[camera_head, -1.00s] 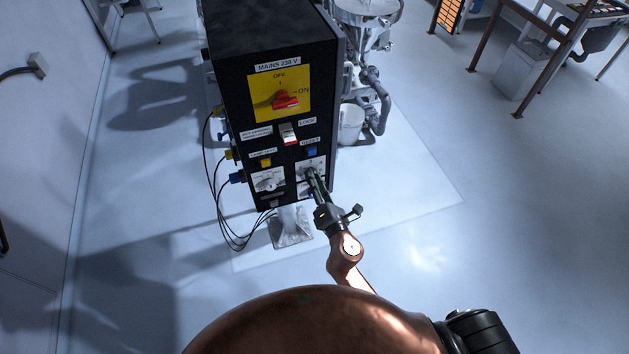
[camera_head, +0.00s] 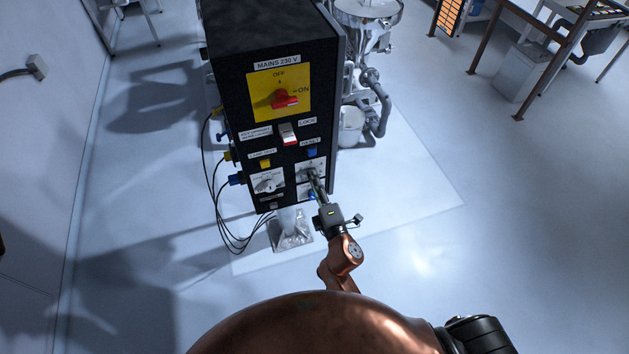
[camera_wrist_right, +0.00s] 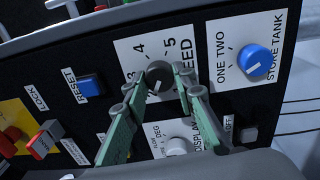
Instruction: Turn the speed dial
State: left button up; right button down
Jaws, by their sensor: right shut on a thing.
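The speed dial (camera_wrist_right: 159,76) is a dark round knob with a white pointer mark, on a white plate numbered 3, 4, 5 in the right wrist view. My right gripper (camera_wrist_right: 155,84) has its green-padded fingers on either side of the knob and is shut on it. In the head view the gripper (camera_head: 315,180) reaches the lower right of the black cabinet's front (camera_head: 270,140) and largely hides the dial. The pointer is small, and its exact setting is hard to read. My left gripper is not in view.
Close by are a blue store tank knob (camera_wrist_right: 257,62), a white display knob (camera_wrist_right: 178,147), a blue reset button (camera_wrist_right: 90,86) and a lock switch (camera_head: 289,134). A red mains switch (camera_head: 284,98) sits above. Cables (camera_head: 212,205) hang at the left.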

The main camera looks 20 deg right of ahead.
dwell(0.4)
jog(key=c, duration=1.6)
grip_release()
jog(key=s, duration=0.7)
jog(key=shift+s+d, duration=0.2)
jog(key=shift+s, duration=0.05)
jog(key=shift+f, duration=0.1)
